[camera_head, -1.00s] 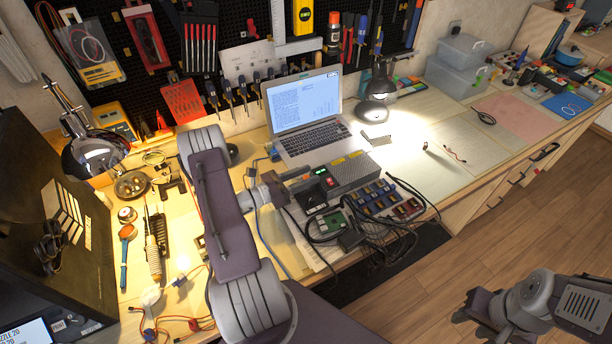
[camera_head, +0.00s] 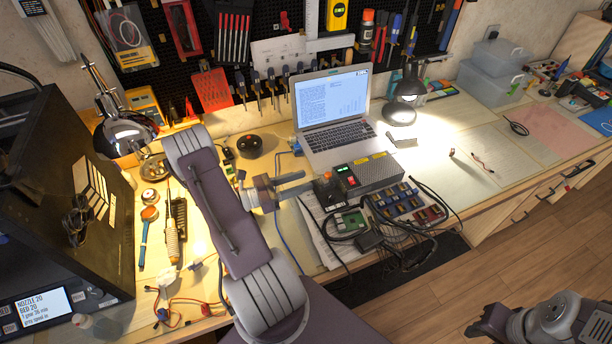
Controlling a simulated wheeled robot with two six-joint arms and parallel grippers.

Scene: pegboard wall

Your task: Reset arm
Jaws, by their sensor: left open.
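My left arm reaches up from the bottom middle and bends over the workbench (camera_head: 215,275). Its gripper (camera_head: 298,187) points right and is open, with nothing seen between its fingers. It hovers in front of the laptop (camera_head: 335,133), by the left end of the grey control box (camera_head: 372,174). I cannot tell its exact height above the bench. My right gripper (camera_head: 485,328) is at the bottom right, over the wooden floor and clear of the bench. It is partly cut off by the frame's lower edge, and its finger gap is unclear.
A green circuit board (camera_head: 350,219) and tangled black cables (camera_head: 390,243) lie near the bench's front edge. A lamp (camera_head: 404,103) stands right of the laptop. A black printer-like box (camera_head: 60,190) fills the left. The bench's right part has clear room.

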